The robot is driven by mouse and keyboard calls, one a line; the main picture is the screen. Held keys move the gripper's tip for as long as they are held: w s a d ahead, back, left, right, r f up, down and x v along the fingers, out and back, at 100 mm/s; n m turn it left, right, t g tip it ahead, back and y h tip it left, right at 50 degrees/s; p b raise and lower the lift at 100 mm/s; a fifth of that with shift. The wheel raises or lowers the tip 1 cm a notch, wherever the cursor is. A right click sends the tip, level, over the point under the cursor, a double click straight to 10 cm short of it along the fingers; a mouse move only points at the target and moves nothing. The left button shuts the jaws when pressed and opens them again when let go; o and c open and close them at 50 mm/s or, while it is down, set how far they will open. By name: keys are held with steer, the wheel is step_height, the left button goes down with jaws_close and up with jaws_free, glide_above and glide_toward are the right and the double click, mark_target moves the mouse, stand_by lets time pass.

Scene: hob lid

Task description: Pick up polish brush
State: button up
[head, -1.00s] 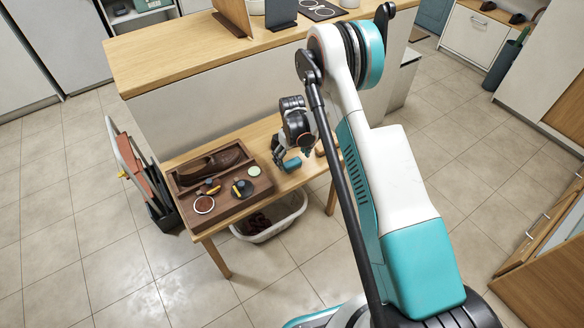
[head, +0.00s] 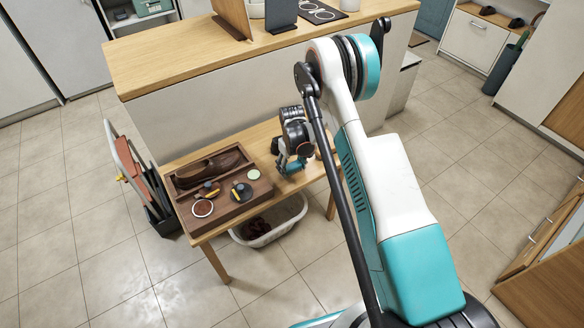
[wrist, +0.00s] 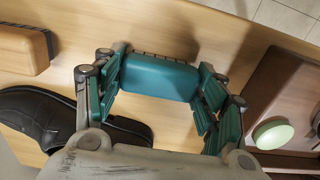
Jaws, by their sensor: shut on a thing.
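My gripper (wrist: 158,92) is shut on a teal rounded block, which I take to be the polish brush (wrist: 160,77). In the wrist view the block lies across between the two fingers, with a row of short dark marks, like bristles, along its far edge. In the head view my gripper (head: 291,164) is low over the right part of the small wooden table (head: 262,134). The block is largely hidden there by the fingers. I cannot tell whether it touches the tabletop.
A brown wooden tray (head: 243,210) holds a brown shoe, round tins and small yellow-and-black items. A pale green disc (wrist: 274,134) shows on it. A black shoe (wrist: 40,115) and a wooden block (wrist: 25,48) are near my gripper. A taller counter (head: 150,60) stands behind.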

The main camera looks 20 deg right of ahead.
mark_target(292, 166)
step_height(292, 166, up, 20)
steer(key=p, duration=0.7)
steer(key=shift+o, duration=0.7)
